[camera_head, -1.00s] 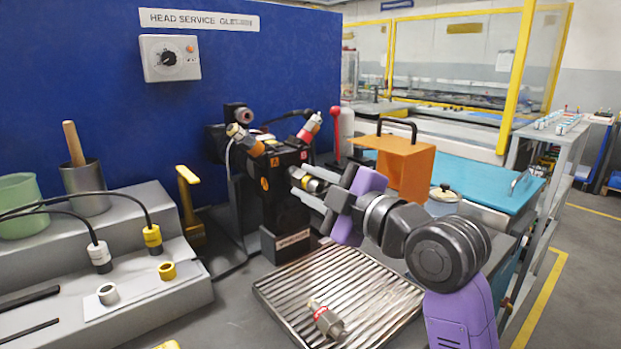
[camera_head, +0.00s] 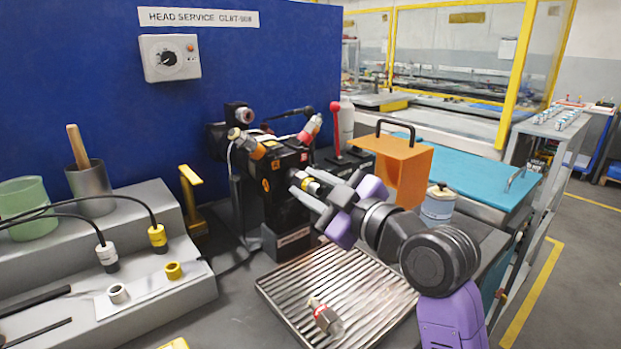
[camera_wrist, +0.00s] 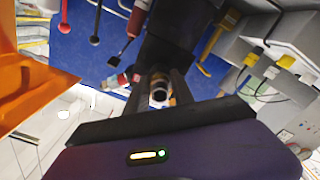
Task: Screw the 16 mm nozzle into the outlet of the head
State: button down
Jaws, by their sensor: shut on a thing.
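The head (camera_head: 285,190) is a black block on a stand with an orange label, in front of the blue panel. My gripper (camera_head: 313,188) reaches in from the right at its right side. It is shut on a small nozzle (camera_head: 308,182), pale metal with a yellow band, which is in line with the head's side. The wrist view shows the nozzle's round end (camera_wrist: 158,94) between the two dark fingers, close to the black head (camera_wrist: 168,45). The outlet is hidden behind the nozzle and fingers, so I cannot tell how deep the nozzle sits.
A ribbed tray (camera_head: 385,306) below holds a loose metal fitting (camera_head: 325,317) with a red band. A grey step (camera_head: 190,297) at left bears a grey ring (camera_head: 118,293) and a yellow ring (camera_head: 173,270). An orange box (camera_head: 405,168) stands close behind my arm.

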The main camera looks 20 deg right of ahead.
jog(key=shift+r+m+p, duration=0.15)
jog(key=shift+m+p, duration=2.1)
jog(key=shift+m, duration=0.35)
jog(key=shift+m+p, duration=1.05)
jog(key=shift+m, duration=0.15)
jog(key=shift+m+p, duration=4.5)
jog(key=shift+m, duration=0.2)
jog(key=shift+m+p, duration=1.1)
jog(key=shift+m, duration=0.3)
